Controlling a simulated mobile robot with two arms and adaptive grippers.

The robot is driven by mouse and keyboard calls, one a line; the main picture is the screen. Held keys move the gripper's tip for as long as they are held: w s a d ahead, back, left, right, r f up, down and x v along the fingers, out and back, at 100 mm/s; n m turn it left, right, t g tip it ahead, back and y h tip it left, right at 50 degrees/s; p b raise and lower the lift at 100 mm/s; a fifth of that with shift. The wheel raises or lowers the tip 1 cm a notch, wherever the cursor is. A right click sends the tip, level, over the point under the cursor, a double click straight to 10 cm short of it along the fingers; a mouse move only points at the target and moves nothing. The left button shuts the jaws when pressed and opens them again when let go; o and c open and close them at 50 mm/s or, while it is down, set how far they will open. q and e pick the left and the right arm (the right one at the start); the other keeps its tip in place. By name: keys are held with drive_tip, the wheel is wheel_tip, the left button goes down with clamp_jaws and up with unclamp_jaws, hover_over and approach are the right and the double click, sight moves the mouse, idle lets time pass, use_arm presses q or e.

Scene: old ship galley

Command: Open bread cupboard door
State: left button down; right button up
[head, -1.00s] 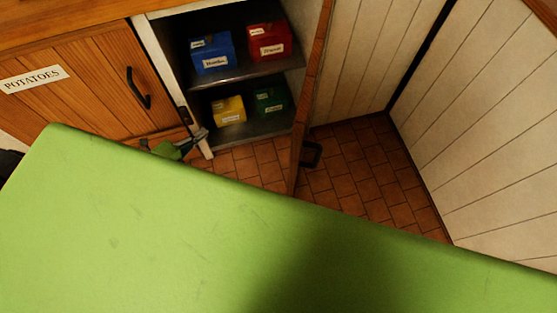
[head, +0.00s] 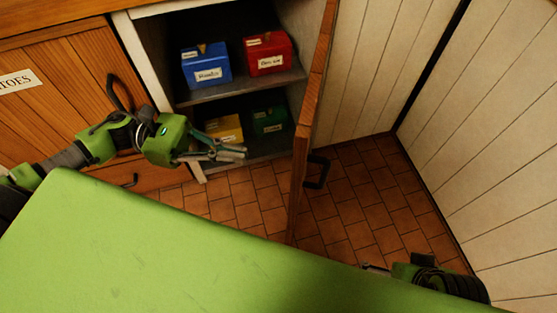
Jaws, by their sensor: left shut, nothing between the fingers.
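A wooden cupboard door (head: 308,125) stands wide open, seen nearly edge-on, with its black handle (head: 317,171) on the right side. No bread label shows on it. The open cupboard (head: 188,97) is left of the door. My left gripper (head: 242,153) is shut and empty, in front of the lower shelf opening and left of the door, apart from it. My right gripper (head: 368,267) shows only in a small part at the bottom right, mostly hidden by the green surface; its fingers cannot be made out.
The cupboard holds a blue box (head: 206,66), a red box (head: 268,54), a yellow box (head: 226,128) and a green box (head: 270,120). A closed potato cupboard (head: 60,95) is at left. White plank walls (head: 490,130) bound the right. Tiled floor (head: 350,215) is clear.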

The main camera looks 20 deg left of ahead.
use_arm(q)
drive_tip(key=d, duration=0.9)
drive_tip(key=shift+w, duration=0.45)
use_arm(e)
drive_tip(key=shift+f, duration=0.25)
